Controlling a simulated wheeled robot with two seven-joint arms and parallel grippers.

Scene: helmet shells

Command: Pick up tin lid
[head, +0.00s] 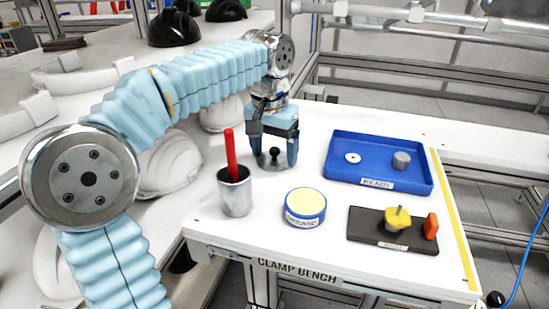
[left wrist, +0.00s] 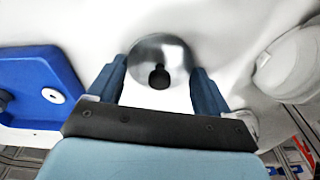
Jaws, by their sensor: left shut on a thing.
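The tin lid (head: 268,161) is a round grey metal disc with a black knob, at the back of the white bench top. My left gripper (head: 273,152) comes down over it from above, one blue finger on each side, and is shut on it. In the left wrist view the lid (left wrist: 176,52) sits between the fingertips of the gripper (left wrist: 158,72), its knob toward me. The lid is at or just above the bench; I cannot tell which. A blue tin labelled GREASE (head: 305,219) stands open nearer the front, showing pale yellow inside. My right gripper is out of view.
A metal cup (head: 235,198) with a red stick stands left of the grease tin. A blue READY tray (head: 345,175) holds a white ring and a grey part. A dark board (head: 365,236) carries a yellow-and-grey piece and a red piece. White helmet shells (head: 172,165) lie left.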

